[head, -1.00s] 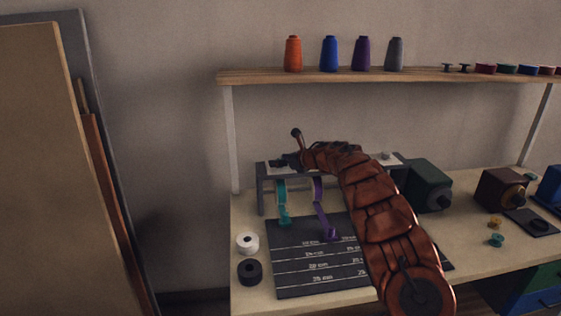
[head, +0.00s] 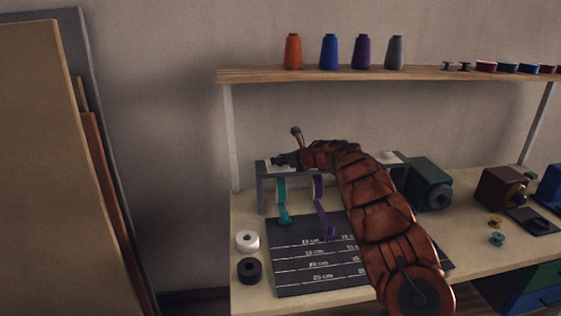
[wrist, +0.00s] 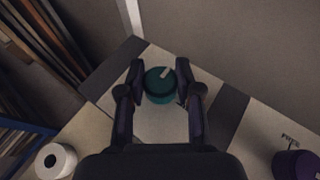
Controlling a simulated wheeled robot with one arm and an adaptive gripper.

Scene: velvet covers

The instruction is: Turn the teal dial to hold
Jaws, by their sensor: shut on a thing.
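The teal dial (wrist: 157,91) is a round knob with a pale pointer mark, which points up and slightly right in the wrist view. My gripper (wrist: 160,83) has a finger on each side of the dial and is shut on it. In the head view my gripper (head: 284,160) is at the left end of the dark rack (head: 262,190), over the teal ribbon (head: 282,203), and the dial is hidden there. I cannot make out a hold mark; the surface below the dial is partly covered by my fingers and palm.
A purple dial (wrist: 296,166) is at the lower right of the wrist view. A purple ribbon (head: 323,208) hangs beside the teal one. White (head: 247,241) and black (head: 249,271) spools stand left of the marked mat (head: 310,283). A shelf (head: 400,75) with thread cones runs above.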

